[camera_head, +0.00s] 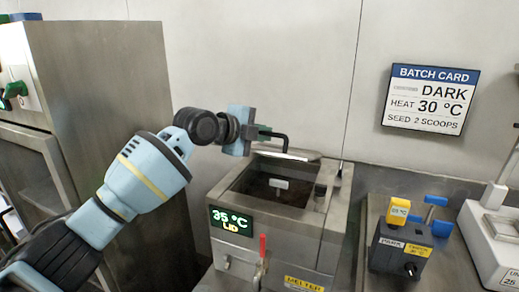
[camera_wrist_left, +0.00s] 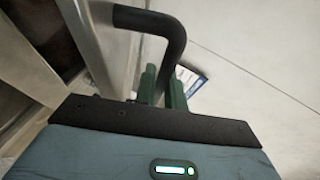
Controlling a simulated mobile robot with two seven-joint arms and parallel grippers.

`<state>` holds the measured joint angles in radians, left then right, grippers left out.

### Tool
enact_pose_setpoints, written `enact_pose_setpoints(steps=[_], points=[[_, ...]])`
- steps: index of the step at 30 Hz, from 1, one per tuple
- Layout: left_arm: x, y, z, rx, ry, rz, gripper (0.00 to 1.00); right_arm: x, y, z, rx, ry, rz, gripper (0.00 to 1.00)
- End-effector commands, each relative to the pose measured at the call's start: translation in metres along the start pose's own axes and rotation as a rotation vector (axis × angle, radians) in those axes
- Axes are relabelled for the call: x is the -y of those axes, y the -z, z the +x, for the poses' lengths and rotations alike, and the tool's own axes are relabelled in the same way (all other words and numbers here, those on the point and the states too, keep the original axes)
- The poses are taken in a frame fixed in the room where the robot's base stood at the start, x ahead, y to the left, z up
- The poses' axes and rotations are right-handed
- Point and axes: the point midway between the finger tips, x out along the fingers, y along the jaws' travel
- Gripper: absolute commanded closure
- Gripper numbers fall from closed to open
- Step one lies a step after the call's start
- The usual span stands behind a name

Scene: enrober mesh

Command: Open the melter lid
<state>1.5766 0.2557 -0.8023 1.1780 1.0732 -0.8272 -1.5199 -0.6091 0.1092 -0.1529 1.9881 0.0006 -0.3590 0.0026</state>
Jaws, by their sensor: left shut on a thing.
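The melter (camera_head: 225,255) is a steel box at the centre of the head view, with its top opening uncovered and dark brown contents (camera_head: 262,190) inside. Its lid (camera_head: 300,155) shows as a thin steel plate at the back edge of the opening, seen nearly edge-on. A black bent handle (camera_head: 284,139) is on the lid; it also shows large in the left wrist view (camera_wrist_left: 160,20). My left gripper (camera_head: 266,133) is shut on the handle, its green fingers (camera_wrist_left: 160,88) on either side of the bar. The display (camera_head: 231,220) reads 35 °C and LID. My right gripper is out of view.
A tall steel cabinet (camera_head: 110,70) stands at the left. A red-handled tap (camera_head: 262,250) is on the melter front. A dark control box (camera_head: 392,250) and a white scale (camera_head: 490,235) stand at the right. A batch card (camera_head: 430,98) hangs on the wall behind.

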Motion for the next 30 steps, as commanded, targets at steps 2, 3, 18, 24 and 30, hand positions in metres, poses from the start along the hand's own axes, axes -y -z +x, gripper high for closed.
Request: enact_pose_setpoints(steps=[2, 3, 18, 24, 30], points=[[0.012, 0.0, 0.001, -0.002, -0.012, -0.009, 1.0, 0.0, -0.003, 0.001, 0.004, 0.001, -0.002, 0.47], [0.015, 0.0, 0.001, -0.002, -0.022, -0.014, 1.0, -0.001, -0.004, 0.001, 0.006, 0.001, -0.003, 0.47], [0.047, -0.004, 0.011, -0.003, -0.129, -0.057, 1.0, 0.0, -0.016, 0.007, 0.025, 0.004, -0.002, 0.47], [0.054, -0.006, 0.013, -0.003, -0.153, -0.067, 1.0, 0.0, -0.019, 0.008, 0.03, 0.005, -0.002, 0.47], [0.058, -0.006, 0.014, -0.002, -0.164, -0.07, 1.0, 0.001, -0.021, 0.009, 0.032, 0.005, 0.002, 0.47]])
